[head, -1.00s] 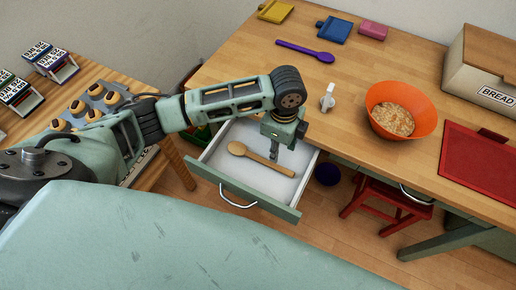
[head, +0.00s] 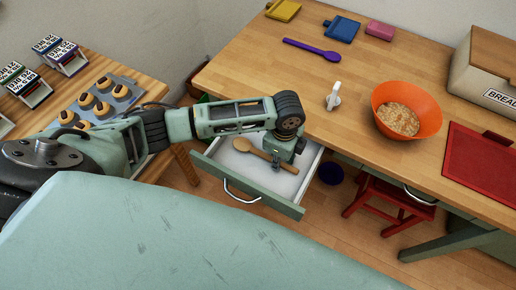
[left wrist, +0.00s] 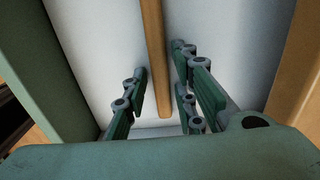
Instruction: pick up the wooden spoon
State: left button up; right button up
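The wooden spoon (head: 243,145) lies in the open white-bottomed drawer (head: 219,159) under the table, its bowl toward the left and its handle toward the right. My left gripper (head: 274,168) is low in the drawer at the handle and hides part of it. In the left wrist view, the spoon's handle (left wrist: 154,55) runs between the two separated fingers of my left gripper (left wrist: 160,85), with a gap on each side. I cannot tell the exact height of the fingertips. My right gripper is not in view.
On the table stand an orange bowl (head: 405,110), a white timer-like object (head: 334,97), a purple spoon (head: 312,50) and a bread box (head: 487,70). A red stool (head: 386,199) is under the table. The drawer's walls and front enclose my left gripper.

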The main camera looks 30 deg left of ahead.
pick_arm(q)
grip_shut()
jog(key=shift+r, duration=0.15)
